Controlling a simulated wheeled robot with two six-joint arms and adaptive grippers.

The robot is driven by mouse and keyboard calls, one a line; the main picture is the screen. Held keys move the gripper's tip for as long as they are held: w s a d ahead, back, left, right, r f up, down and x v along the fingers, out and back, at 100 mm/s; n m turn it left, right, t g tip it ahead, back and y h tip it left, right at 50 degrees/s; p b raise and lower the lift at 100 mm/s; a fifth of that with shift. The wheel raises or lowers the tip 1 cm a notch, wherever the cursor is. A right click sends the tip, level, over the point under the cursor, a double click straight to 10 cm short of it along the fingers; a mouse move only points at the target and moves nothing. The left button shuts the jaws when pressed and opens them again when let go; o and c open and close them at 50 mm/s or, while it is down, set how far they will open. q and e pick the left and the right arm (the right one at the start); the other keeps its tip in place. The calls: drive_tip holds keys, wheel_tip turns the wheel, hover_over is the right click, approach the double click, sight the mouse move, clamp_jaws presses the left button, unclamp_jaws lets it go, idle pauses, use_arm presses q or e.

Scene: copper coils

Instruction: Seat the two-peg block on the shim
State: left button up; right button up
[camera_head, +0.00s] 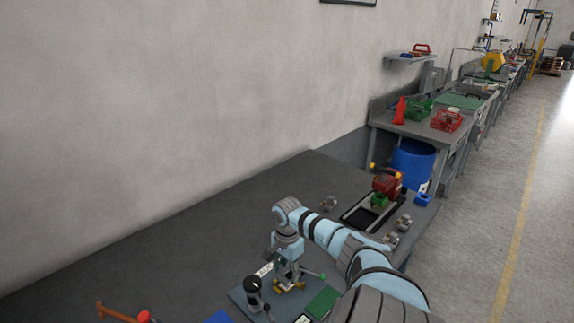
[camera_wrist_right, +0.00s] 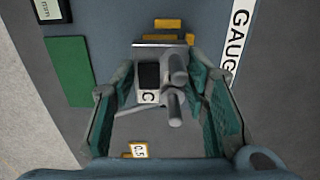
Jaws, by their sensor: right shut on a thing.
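The two-peg block (camera_wrist_right: 148,116) is grey, with two round pegs, a dark square patch and a "C" label. In the right wrist view it sits between the two green-padded fingers of my right gripper (camera_wrist_right: 162,88), which is shut on it. In the head view my right gripper (camera_head: 288,279) points down low over the blue-grey board (camera_head: 243,297), and the block is hard to make out. Yellow pieces (camera_wrist_right: 168,23) lie just beyond the block. A tag reading "0.5" (camera_wrist_right: 139,151) shows on the near side. I cannot clearly make out the shim. My left gripper is not in view.
A green pad (camera_head: 323,302) and a black upright instrument (camera_head: 254,288) stand close to the gripper. A "GAUGE"-like label strip (camera_wrist_right: 236,32) runs beside it. Small metal parts (camera_head: 404,222) and a black-framed tray (camera_head: 356,224) lie farther back.

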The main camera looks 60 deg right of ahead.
sight(287, 272)
drive_tip(key=shift+f, duration=0.8)
drive_tip(key=shift+f, duration=0.8)
idle(1.1)
drive_tip(key=o, duration=1.8)
wheel_tip(287, 272, up, 3)
drive_tip(key=p, duration=0.3)
drive_tip(key=shift+f, duration=0.1)
drive_tip(key=shift+r, duration=2.1)
